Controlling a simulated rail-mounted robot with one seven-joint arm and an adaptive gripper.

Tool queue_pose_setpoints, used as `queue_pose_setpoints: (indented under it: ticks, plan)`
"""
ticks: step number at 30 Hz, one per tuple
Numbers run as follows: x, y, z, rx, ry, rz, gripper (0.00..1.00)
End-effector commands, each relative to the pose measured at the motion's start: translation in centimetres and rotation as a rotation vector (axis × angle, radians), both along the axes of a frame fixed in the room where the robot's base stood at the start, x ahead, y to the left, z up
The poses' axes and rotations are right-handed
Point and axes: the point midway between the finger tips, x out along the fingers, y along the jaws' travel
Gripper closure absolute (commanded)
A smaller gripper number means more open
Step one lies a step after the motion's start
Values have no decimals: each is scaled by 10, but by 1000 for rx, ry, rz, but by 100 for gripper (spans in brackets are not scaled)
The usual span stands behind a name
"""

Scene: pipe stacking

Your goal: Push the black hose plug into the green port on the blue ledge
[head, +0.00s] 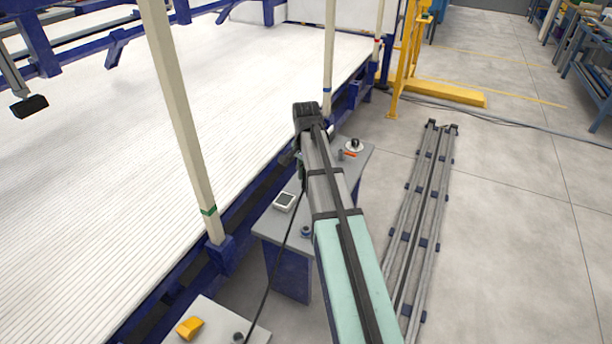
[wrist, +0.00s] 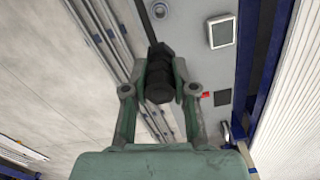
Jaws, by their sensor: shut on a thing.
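The black plug (wrist: 159,74), a ribbed dark piece, is between the two fingers of my gripper (wrist: 164,88) in the wrist view. My gripper is shut on it above a grey-topped blue stand. In the head view my arm mostly hides the gripper and the plug. A thin black hose (head: 268,284) hangs from the gripper area down to the near grey top. A blue ledge (head: 222,252) runs along the white bed, with a post carrying a green band (head: 209,211). I cannot make out the green port itself.
The grey stand top (head: 270,222) bears a screened box (head: 285,201), a blue round piece (head: 305,231) and a black knob (head: 354,144). A yellow block (head: 190,327) sits on the near grey top. Long grey pipes (head: 432,190) lie on the floor at right. Cream posts (head: 180,110) rise beside the bed.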

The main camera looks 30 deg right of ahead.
Motion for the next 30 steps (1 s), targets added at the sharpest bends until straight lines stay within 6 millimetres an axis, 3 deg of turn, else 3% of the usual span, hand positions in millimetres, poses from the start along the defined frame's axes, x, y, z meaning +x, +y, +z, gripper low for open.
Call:
queue_pose_setpoints:
  ticks: [21, 30]
  plan:
    - [0, 0, 56, 0, 0, 0, 100]
    - [0, 0, 61, 0, 0, 0, 100]
